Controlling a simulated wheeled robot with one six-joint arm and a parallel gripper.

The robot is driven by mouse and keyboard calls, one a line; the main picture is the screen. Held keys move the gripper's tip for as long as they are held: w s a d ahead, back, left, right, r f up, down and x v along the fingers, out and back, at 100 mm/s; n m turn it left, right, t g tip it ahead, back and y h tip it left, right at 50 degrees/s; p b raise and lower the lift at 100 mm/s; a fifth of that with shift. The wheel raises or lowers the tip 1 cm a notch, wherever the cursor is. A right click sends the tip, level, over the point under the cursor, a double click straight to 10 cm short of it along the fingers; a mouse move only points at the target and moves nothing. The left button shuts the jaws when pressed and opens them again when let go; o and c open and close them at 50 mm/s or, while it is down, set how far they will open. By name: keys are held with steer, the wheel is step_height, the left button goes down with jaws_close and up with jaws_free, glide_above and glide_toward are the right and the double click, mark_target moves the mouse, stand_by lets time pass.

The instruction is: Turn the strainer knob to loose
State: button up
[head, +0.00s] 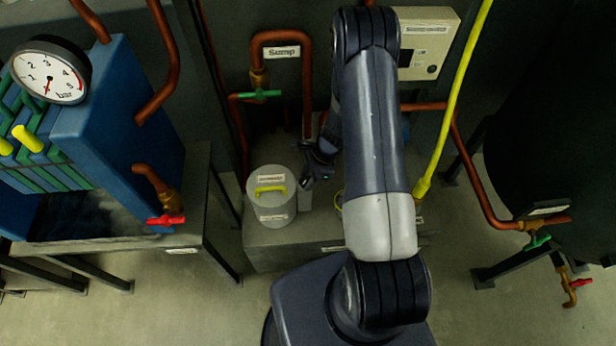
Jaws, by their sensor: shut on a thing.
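My gripper (318,175) is low behind my arm, just right of a grey round drum in the head view. It is shut on a small part at the top of a narrow grey upright (305,194), apparently the strainer knob. The fingers and wrist hide that part, so its turn position cannot be told. The grey drum (285,208) has a yellow handle (271,189) and two labels too small to read. My gripper is apart from this handle.
A copper pipe labelled Sump (282,37) with a green valve handle (260,94) rises behind my gripper. A blue plate unit (110,120) with a gauge (48,72) stands left. A yellow hose (456,90) hangs right of my arm. A dark tank (560,130) fills the far right.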

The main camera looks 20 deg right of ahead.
steer(key=shift+w+n+g+b, duration=0.1)
steer(key=shift+n+g+b, duration=0.4)
steer(key=shift+n, duration=0.8)
steer(key=shift+w+n+g+b, duration=0.1)
steer(key=shift+n+g+b, duration=0.4)
steer(key=shift+n, duration=0.8)
steer(key=o, duration=1)
steer(key=v, duration=1.1)
steer(key=shift+a, duration=0.25)
